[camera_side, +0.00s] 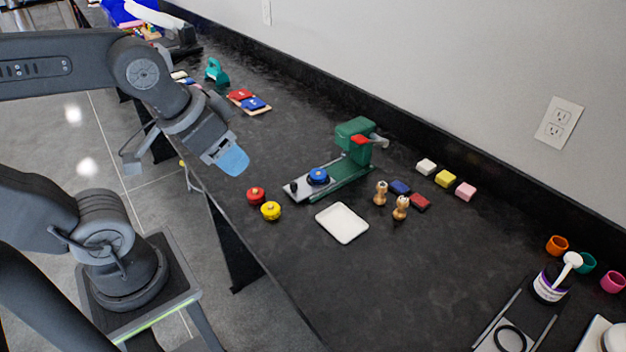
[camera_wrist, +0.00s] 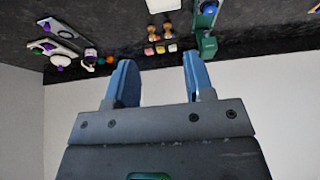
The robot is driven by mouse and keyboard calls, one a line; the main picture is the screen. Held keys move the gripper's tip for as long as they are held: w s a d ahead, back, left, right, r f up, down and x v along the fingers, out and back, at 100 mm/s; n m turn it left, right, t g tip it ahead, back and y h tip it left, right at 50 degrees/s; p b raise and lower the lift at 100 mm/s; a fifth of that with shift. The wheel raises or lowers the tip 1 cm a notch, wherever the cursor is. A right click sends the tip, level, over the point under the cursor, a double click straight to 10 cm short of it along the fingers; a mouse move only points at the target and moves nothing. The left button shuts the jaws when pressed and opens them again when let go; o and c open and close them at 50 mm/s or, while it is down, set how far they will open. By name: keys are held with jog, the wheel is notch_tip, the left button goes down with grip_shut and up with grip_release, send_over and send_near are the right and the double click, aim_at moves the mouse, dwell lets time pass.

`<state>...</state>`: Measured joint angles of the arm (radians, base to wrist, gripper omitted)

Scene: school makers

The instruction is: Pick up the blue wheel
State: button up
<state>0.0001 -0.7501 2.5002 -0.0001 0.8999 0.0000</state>
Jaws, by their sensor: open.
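The blue wheel (camera_side: 318,176) sits on the grey base plate of a green device (camera_side: 355,138) in the side view. In the wrist view a small blue spot that looks like the wheel (camera_wrist: 209,8) shows at the top edge beside the green device (camera_wrist: 207,42). My gripper (camera_side: 231,160) is up and to the left of the wheel, above the counter, apart from everything. In the wrist view its two blue fingers are spread with nothing between them, so my gripper (camera_wrist: 157,62) is open and empty.
A red wheel (camera_side: 256,195) and a yellow wheel (camera_side: 270,211) lie left of the device. A white tray (camera_side: 342,223) lies in front of it. Two wooden pegs (camera_side: 380,193) and several coloured blocks (camera_side: 445,179) stand right of it. A wall bounds the counter's back.

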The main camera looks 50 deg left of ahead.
dwell(0.5)
jog(key=o, duration=0.6)
jog(key=m+g, duration=0.6)
jog(key=m, duration=1.2)
send_over(318, 172)
notch_tip(318, 172, down, 14)
jog(key=r, duration=0.1)
notch_tip(318, 172, down, 9)
jog(key=shift+w+f, duration=0.1)
jog(key=shift+w, duration=0.05)
jog(key=shift+s+f, duration=0.2)
jog(key=shift+f, duration=2.7)
